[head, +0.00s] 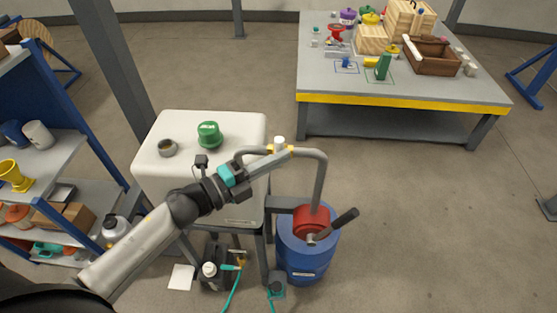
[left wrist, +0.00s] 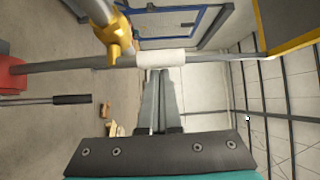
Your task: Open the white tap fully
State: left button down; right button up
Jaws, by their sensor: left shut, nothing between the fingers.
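A short white sleeve (head: 279,141), apparently the white tap's handle, shows at the bent grey pipe (head: 318,178) above the white cabinet's right side. In the left wrist view the white sleeve (left wrist: 161,59) lies across the picture, with a brass-yellow fitting (left wrist: 117,38) just left of it. My left gripper (head: 286,153) is shut and empty, its fingertips close to the sleeve. In the left wrist view the fingertips (left wrist: 160,74) end at the sleeve's near edge; I cannot tell whether they touch. The tap's opening position is unclear. My right gripper is not in view.
A white cabinet (head: 160,192) carries a green knob (head: 209,134) and a grey ring (head: 168,148). A red pump (head: 310,222) with a dark-gripped lever (head: 338,222) sits on a blue drum (head: 305,262). A loaded table (head: 330,82) stands behind. The floor at right is clear.

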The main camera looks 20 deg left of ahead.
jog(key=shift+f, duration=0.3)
